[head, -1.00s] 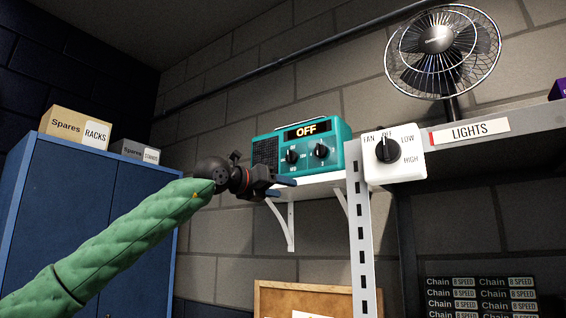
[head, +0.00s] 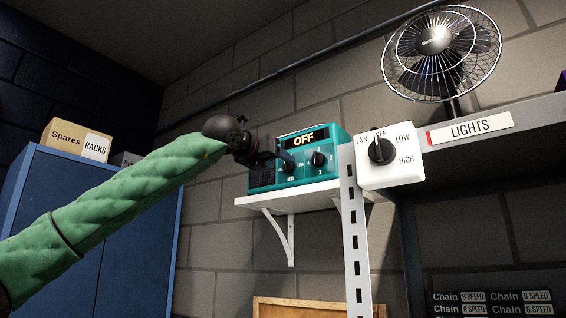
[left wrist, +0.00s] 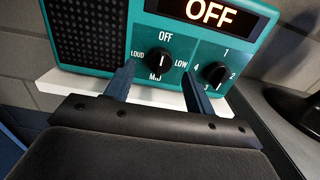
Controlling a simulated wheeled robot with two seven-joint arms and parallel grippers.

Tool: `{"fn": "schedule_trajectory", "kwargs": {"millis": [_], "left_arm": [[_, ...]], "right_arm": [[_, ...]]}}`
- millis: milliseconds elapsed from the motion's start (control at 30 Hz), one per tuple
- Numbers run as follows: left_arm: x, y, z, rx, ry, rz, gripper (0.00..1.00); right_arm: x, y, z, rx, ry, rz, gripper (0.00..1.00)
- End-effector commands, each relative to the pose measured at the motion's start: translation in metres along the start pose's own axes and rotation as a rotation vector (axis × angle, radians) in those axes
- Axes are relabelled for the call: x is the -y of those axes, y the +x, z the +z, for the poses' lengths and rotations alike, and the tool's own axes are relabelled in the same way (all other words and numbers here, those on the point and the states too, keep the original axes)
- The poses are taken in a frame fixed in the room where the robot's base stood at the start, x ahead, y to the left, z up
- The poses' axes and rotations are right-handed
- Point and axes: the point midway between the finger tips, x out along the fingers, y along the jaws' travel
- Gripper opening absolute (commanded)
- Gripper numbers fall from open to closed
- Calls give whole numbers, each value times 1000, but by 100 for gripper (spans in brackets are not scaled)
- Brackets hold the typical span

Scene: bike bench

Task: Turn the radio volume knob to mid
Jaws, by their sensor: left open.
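The teal radio (head: 322,171) stands on a white wall shelf, and its display reads OFF. In the left wrist view its volume knob (left wrist: 160,61) is black, with OFF above, LOW at right, MID below and LOUD at left. Its white mark is upright, in line with OFF. A second black knob (left wrist: 214,74), numbered 1 to 4, is to the right; it also shows in the head view (head: 319,159). My left gripper (head: 285,158) is open in front of the radio. In the left wrist view its fingers (left wrist: 155,85) reach toward either side of the volume knob, apparently without gripping it. My right gripper is not in view.
The white shelf (head: 262,200) carries the radio. A metal upright (head: 354,245) and a white fan switch box (head: 393,171) are close on the right, with a fan (head: 440,55) above. A blue cabinet (head: 110,225) with a spares box (head: 68,138) is at left.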

Motion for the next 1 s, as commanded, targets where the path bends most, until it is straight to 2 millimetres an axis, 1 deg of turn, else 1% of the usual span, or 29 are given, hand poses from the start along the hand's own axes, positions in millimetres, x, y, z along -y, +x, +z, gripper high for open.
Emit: {"fn": "schedule_trajectory", "kwargs": {"millis": [33, 200, 367, 567, 600, 633, 767, 800, 833, 1000], "left_arm": [[1, 8, 1, -2, 0, 0, 54], [0, 24, 1, 0, -1, -1, 54], [0, 30, 0, -1, -1, 0, 54], [0, 30, -1, -1, 0, 0, 54], [0, 30, -1, -1, 0, 0, 52], [0, 30, -1, -1, 0, 0, 47], [0, 30, -1, -1, 0, 0, 21], [0, 30, -1, 0, 0, 0, 13], [0, 30, -1, -1, 0, 0, 10], [0, 30, -1, 0, 4, 0, 10]], "right_arm": [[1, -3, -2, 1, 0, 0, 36], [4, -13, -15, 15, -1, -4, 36], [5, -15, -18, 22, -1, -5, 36], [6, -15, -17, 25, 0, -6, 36], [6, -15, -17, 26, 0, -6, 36], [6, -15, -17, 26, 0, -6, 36], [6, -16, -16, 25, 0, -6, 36], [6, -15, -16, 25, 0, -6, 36], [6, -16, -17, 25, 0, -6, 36], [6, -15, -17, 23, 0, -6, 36]]}}
